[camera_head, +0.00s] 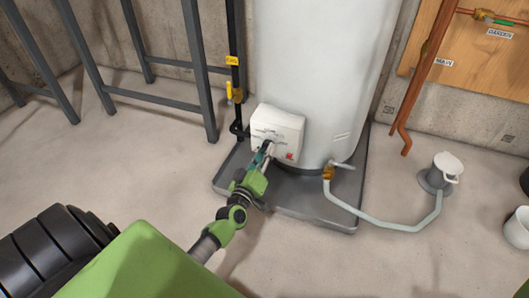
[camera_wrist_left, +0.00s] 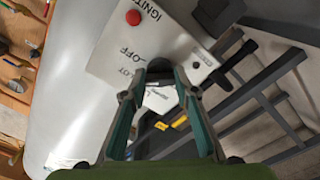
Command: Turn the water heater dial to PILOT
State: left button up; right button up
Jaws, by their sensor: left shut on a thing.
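The white water heater (camera_head: 318,65) stands on a grey drain pan (camera_head: 305,208). Its white control box (camera_head: 280,125) is on the lower front, with a red button at the lower right. My left gripper (camera_head: 268,147) reaches this face and is shut on the dial, which its fingers mostly hide. In the left wrist view my left gripper (camera_wrist_left: 160,72) has its fingertips at the panel (camera_wrist_left: 125,42). The word OFF and part of PILOT show beside the fingertips, with the red ignite button (camera_wrist_left: 133,18) farther up. The dial's pointer is hidden, so I cannot tell its setting. My right gripper is not in view.
A black gas pipe (camera_head: 234,60) with a yellow valve (camera_head: 235,94) runs left of the heater. A dark metal frame (camera_head: 195,60) stands farther left. A grey hose (camera_head: 385,222) leads to a floor drain (camera_head: 433,182) at right.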

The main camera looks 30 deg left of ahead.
pick_arm(q)
jog(key=shift+n, duration=0.6)
jog(key=o, duration=1.1)
jog(key=v, duration=1.2)
